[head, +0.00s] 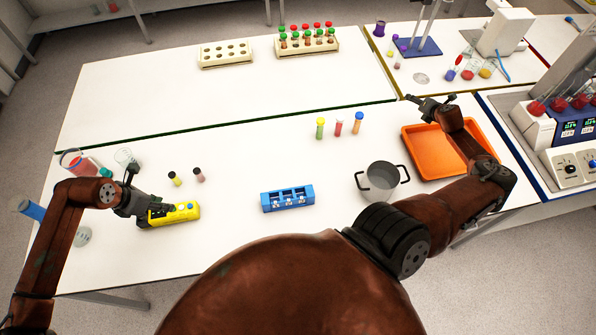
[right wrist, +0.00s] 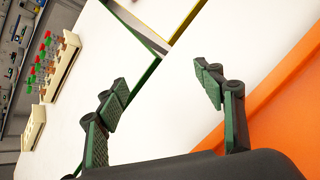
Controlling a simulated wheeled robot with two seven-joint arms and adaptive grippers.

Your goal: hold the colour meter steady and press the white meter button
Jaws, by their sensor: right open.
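The yellow colour meter (head: 184,213) lies on the white table at the left, with a blue spot on its top near the right end. A white button cannot be made out on it. My left gripper (head: 155,210) is at the meter's left end, its dark fingers over or against it; whether they are closed on it is unclear. My right gripper (head: 430,103) is above the far left corner of the orange tray, far from the meter. In the right wrist view its two fingers (right wrist: 160,98) are spread with nothing between them.
Two small dark-capped vials (head: 174,179) stand just behind the meter. Beakers (head: 75,162) stand behind my left wrist. A blue three-slot block (head: 287,198), a grey pot (head: 381,179) and the orange tray (head: 421,158) lie rightward. Three coloured tubes (head: 338,127) stand farther back.

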